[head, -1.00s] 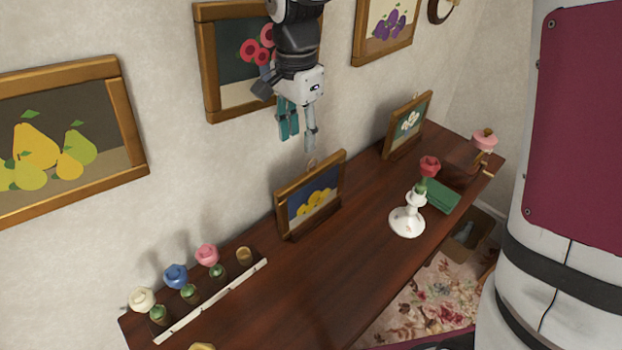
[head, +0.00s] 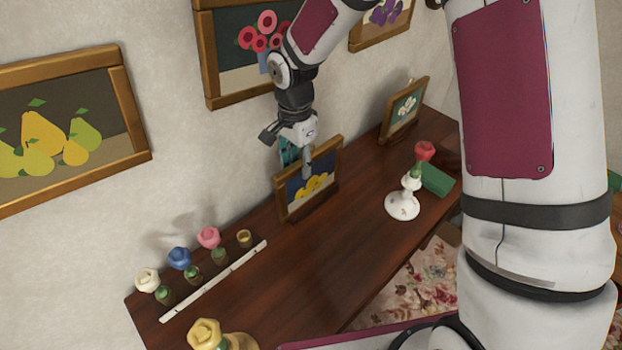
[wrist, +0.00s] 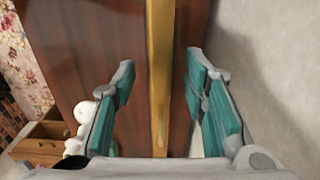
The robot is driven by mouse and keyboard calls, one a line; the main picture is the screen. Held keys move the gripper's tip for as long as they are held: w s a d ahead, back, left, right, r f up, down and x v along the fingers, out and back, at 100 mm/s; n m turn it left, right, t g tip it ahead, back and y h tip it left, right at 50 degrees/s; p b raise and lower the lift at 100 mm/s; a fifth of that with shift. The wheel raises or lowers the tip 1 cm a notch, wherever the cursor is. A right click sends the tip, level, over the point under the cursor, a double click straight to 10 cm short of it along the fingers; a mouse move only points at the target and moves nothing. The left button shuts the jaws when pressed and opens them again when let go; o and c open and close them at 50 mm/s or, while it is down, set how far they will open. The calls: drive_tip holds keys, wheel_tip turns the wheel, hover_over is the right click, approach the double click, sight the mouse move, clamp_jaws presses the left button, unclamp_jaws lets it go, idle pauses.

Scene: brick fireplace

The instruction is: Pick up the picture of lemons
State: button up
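The picture of lemons (head: 311,188) is a small wood-framed picture with yellow fruit on dark blue. It stands upright on the dark wooden mantel, close to the wall. My gripper (head: 297,165) points down over its top edge. In the wrist view, the golden top edge of the frame (wrist: 160,65) runs between the two teal finger pads of my gripper (wrist: 160,90). The fingers are open, with a visible gap on each side of the frame. Part of the picture's upper left is hidden behind my fingers in the head view.
The mantel (head: 330,255) is clear in front of the picture. A white candlestick with a red rose (head: 403,205) and another small framed picture (head: 404,110) stand to the right. Several flowers in a rack (head: 215,280) are at left. The wall (head: 190,150) is close behind.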

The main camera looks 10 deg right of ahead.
drive_tip(key=shift+f, duration=0.25)
clamp_jaws()
drive_tip(key=shift+r, duration=0.15)
